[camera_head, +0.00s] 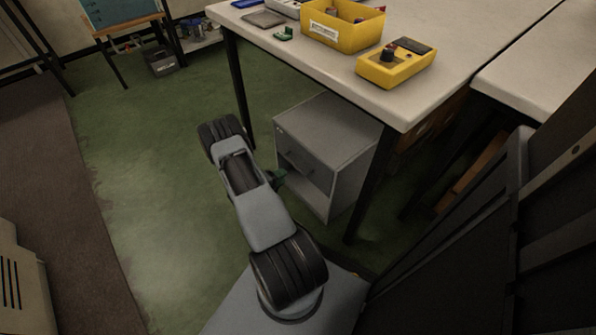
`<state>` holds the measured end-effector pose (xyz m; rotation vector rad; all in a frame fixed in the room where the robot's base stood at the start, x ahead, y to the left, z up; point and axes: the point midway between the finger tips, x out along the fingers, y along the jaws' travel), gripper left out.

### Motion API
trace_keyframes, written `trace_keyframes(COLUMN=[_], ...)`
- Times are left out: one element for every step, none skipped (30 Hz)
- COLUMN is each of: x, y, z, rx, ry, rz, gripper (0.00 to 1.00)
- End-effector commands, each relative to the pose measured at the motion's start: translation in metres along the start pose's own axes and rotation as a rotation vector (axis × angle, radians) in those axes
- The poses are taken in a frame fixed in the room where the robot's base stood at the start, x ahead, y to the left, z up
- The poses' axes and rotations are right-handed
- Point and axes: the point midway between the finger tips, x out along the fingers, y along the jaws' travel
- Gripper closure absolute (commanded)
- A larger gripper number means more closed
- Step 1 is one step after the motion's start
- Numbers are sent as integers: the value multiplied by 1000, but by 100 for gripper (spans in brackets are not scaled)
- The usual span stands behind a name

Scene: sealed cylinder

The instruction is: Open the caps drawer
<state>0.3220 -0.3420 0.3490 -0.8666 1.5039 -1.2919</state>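A grey drawer cabinet (335,132) stands on the floor under the workbench. Its front (292,140) faces left toward my arm, and a dark handle or gap shows across it. No label is readable, so I cannot tell which drawer holds caps. My arm reaches from my base past the cabinet's left side. A small dark green part, apparently my gripper (279,179), shows beside the cabinet front, mostly hidden behind my arm. I cannot tell its opening or whether it touches the cabinet.
The workbench (445,62) overhangs the cabinet, with dark legs (371,185) close by. On it are a yellow bin (343,35) and a yellow box with a black knob (396,68). Green floor (150,180) is clear to the left.

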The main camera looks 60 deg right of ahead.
Motion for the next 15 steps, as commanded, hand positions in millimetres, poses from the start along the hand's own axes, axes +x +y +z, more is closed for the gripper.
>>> trace_keyframes(x=[12,18,26,32,37,44,50,54,60,65,68,73,77,80,83], y=[3,3,3,3,3,3,3,3,2,2,2,2,2,2,2], z=[-1,-2,-1,-1,-1,-1,-1,-1,-1,-1,-1,-1,-1,-1,0], rx=[2,2,2,2,2,3,3,4,3,2,2,2,3,3,3], ry=[5,6,5,5,5,5,4,5,3,4,4,3,3,3,2], rz=[0,0,1,1,1,0,0,0,0,0,0,0,0,1,1], gripper=[64,64,64,64,64,64,64,64,64,64,64,64,64,64,64])
